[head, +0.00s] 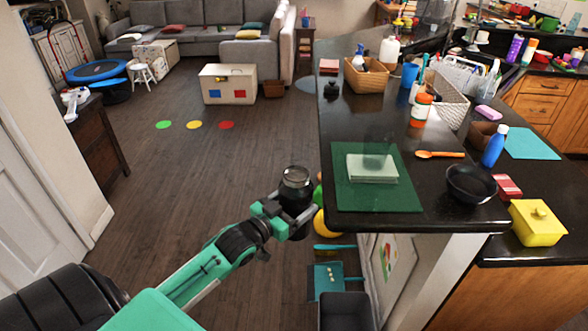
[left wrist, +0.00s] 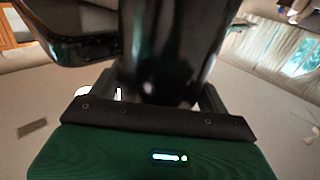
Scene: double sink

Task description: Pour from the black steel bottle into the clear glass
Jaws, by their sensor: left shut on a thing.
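The black steel bottle (head: 297,193) is in my left gripper (head: 283,217), left of the counter's edge and over the floor side. It looks roughly upright, with a grey rim on top. In the left wrist view the dark, shiny bottle (left wrist: 172,45) fills the upper middle, between the fingers. A faint see-through shape, which looks like the clear glass (head: 374,149), shows at the pale stack on the green mat; its outline is hard to make out. The glass is right of and beyond the bottle, apart from it. My right gripper is not in view.
The green mat (head: 348,193) lies on the black counter with a pale stack (head: 372,174) on it. An orange spoon (head: 440,154), a black bowl (head: 470,183), a blue bottle (head: 494,147) and a white-orange bottle (head: 421,109) stand or lie to the right. Baskets crowd the back.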

